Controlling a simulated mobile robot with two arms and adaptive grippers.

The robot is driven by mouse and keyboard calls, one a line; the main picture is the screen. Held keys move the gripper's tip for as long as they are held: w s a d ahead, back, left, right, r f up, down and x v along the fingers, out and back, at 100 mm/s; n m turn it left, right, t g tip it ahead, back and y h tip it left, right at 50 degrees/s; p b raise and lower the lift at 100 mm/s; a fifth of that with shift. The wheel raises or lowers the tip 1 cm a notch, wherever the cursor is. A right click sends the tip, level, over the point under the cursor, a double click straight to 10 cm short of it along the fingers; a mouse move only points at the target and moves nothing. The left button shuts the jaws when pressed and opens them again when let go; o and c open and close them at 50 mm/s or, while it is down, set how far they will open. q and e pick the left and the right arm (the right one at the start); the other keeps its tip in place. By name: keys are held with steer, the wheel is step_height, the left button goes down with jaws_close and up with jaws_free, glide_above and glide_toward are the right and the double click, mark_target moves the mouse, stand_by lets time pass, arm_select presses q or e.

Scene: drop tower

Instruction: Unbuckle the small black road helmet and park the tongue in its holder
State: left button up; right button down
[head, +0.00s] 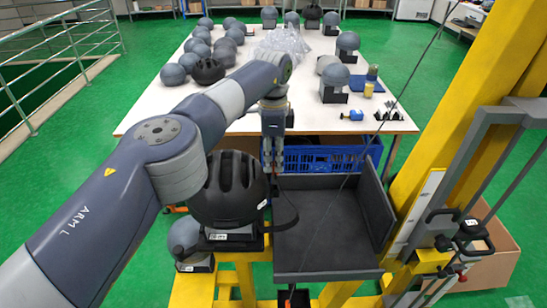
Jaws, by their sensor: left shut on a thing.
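The black road helmet (228,196) has long vents and sits on a labelled stand (230,237) on the yellow frame, partly covered by my left arm. A dark strap (287,213) hangs in a loop from its right side, over the edge of the black tray. My left gripper (273,168) points down just right of the helmet's upper part, with its fingers shut at the top of this strap. The buckle and tongue are too small to tell apart, and I cannot make out the tongue's holder. My right gripper is not in view.
A black tray (325,243) with a raised right wall lies right of the helmet. A blue crate (325,158) stands behind it. Yellow tower posts (470,70) rise at right. The white table (300,123) behind holds several grey helmets. A grey helmet (187,240) sits low at left.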

mark_target(273, 165)
arm_select(q)
steer(key=shift+f, duration=0.2)
steer(key=shift+s+f+b, duration=0.15)
steer(key=shift+f+b, duration=0.5)
steer(key=shift+b, duration=0.05)
steer(key=shift+f, duration=0.35)
stand_by(0.6)
steer(key=shift+s+f+b, duration=0.2)
steer(key=shift+f+b, duration=0.2)
steer(key=shift+f, duration=0.15)
stand_by(0.8)
steer(key=shift+s+a+f, duration=0.15)
steer(key=shift+a+f, duration=0.1)
steer(key=shift+f, duration=0.35)
stand_by(0.9)
steer(key=o, duration=0.8)
steer(key=shift+o, duration=0.4)
steer(key=shift+w, duration=0.2)
steer(key=shift+r, duration=0.2)
